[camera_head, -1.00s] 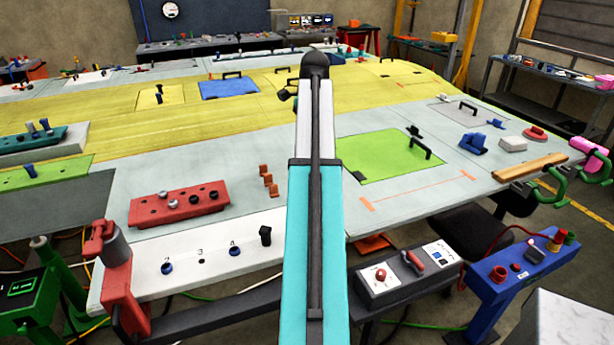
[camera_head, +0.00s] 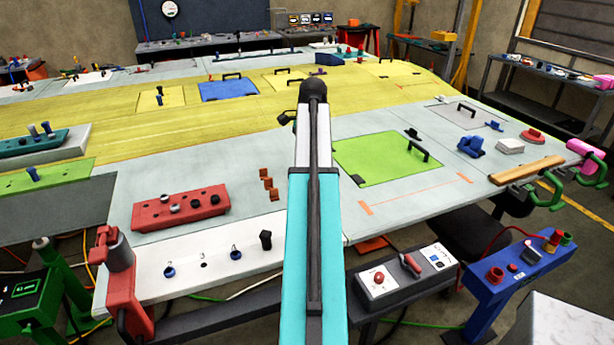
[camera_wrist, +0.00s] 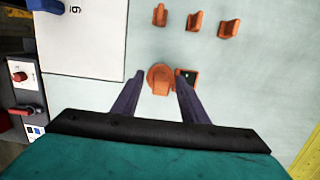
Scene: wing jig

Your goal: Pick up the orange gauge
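In the wrist view, the orange gauge (camera_wrist: 160,74) has a rounded head and a narrower block at its near side. It lies on the pale grey panel between the two finger ends of my gripper (camera_wrist: 160,82). My gripper is open, with a small gap visible on the gauge's left side. The right finger passes close to the gauge and partly covers a small orange-and-dark square piece (camera_wrist: 190,76) beside it. Height above the panel is hard to judge. In the head view, my arm hides the gripper and the gauge.
Three orange brackets (camera_wrist: 195,21) stand in a row beyond the gauge; they also show in the head view (camera_head: 268,183). A white board (camera_wrist: 85,35) lies to the left. A red block with holes (camera_head: 180,208) and a green panel (camera_head: 385,158) flank my arm.

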